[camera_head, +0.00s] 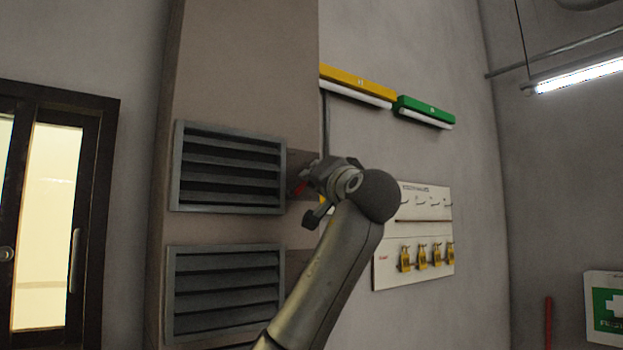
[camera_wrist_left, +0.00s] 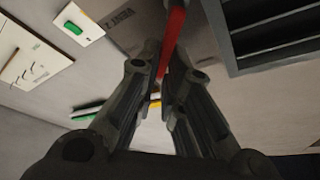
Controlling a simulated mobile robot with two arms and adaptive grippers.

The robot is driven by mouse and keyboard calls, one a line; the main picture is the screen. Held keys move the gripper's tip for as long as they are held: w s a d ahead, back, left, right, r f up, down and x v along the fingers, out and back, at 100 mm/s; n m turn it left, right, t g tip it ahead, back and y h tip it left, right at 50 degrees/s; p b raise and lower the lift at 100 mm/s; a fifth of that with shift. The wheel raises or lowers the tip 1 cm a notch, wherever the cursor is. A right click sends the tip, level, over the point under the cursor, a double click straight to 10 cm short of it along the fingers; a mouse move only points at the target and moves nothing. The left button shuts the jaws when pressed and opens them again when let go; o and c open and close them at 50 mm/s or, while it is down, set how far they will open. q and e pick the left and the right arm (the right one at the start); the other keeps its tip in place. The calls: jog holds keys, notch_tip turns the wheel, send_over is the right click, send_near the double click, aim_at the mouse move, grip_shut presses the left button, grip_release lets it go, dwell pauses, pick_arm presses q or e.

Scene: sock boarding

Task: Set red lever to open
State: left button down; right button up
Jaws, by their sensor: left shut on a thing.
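The red lever (camera_wrist_left: 175,30) is a narrow red bar that runs down between the fingers of my left gripper (camera_wrist_left: 167,62) in the left wrist view. The fingers are shut on it. In the head view only a small red piece of the lever (camera_head: 299,188) shows beside my left gripper (camera_head: 314,195), at the wall right of the upper vent. The gripper and wrist hide most of the lever and its mount there. My right gripper is in neither view.
Two slatted vents, upper (camera_head: 228,168) and lower (camera_head: 222,292), sit left of the gripper. A white board (camera_head: 412,275) with hooks and several yellow padlocks is right of my arm. Yellow (camera_head: 357,82) and green (camera_head: 425,108) bars are above. A dark-framed door (camera_head: 103,180) stands far left.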

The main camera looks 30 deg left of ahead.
pick_arm(q)
jog(key=shift+w+d+f+m+t+h, duration=0.15)
jog(key=shift+f+m+h, duration=0.25)
jog(key=shift+m, duration=0.65)
jog(key=shift+w+f+m+t+h, duration=0.15)
jog(key=shift+m+h, duration=0.4)
jog(key=shift+m, duration=0.55)
jog(key=shift+w+d+f+m+h, duration=0.1)
jog(key=shift+w+f+m+h, duration=0.25)
jog(key=shift+m, duration=0.7)
jog(key=shift+s+b, duration=0.1)
jog(key=shift+b, duration=0.2)
jog(key=c, duration=1.6)
grip_release()
jog(key=shift+o, duration=0.2)
jog(key=v, duration=1.2)
